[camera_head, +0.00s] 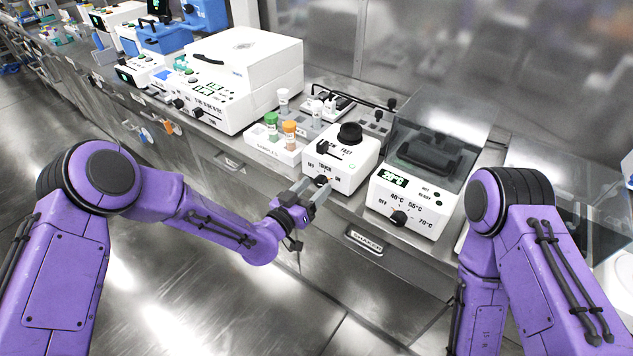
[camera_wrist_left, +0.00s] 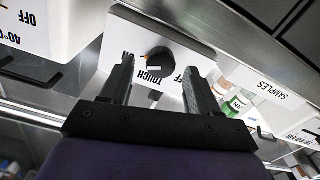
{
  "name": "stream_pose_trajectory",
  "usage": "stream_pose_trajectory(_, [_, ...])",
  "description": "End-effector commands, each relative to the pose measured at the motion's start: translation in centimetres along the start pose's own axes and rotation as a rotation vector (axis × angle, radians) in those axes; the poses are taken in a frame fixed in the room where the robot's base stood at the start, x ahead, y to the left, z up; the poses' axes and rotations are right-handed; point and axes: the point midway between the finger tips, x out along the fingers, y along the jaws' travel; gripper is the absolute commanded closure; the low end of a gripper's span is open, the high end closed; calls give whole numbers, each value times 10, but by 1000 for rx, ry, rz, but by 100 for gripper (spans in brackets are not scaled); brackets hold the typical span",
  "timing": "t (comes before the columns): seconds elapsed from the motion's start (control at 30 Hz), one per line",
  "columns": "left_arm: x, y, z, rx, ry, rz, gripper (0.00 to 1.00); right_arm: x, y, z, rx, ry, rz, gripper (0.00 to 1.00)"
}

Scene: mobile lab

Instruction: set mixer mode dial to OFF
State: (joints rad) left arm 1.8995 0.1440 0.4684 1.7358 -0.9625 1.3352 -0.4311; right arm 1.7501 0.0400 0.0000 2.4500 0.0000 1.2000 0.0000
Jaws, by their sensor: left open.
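The mixer (camera_head: 338,162) is a white box with a black round top and labels OFF, TOUCH and ON on its front. Its black mode dial (camera_head: 321,181) sits low on that front, partly behind my fingers. My left gripper (camera_head: 313,190) is open at the front, its fingertips close to the dial. In the left wrist view, where the labels appear upside down, the dial (camera_wrist_left: 160,58) shows between the two spread fingers of the left gripper (camera_wrist_left: 157,67). I cannot tell whether they touch it or which label it points at. My right gripper is out of view.
A white heater block (camera_head: 410,195) with a temperature dial stands right of the mixer. A samples rack (camera_head: 275,150) with capped tubes stands left of it, and a large white instrument (camera_head: 240,75) farther left. Drawers lie below the bench edge; the floor in front is clear.

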Motion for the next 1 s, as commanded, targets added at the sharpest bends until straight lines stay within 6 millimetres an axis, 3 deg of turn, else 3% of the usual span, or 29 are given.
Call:
stream_pose_trajectory(0.17, [19, 0, 0, 0, -2, -1, 39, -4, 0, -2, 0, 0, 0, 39])
stream_pose_trajectory(0.43, [21, 0, 1, -1, -2, -1, 39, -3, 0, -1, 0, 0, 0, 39])
stream_pose_trajectory(0.6, [21, -1, 1, -1, -2, -1, 94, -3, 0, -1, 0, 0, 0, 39])
stream_pose_trajectory(1.0, [21, -1, 3, -57, -2, -2, 95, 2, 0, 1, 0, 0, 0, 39])
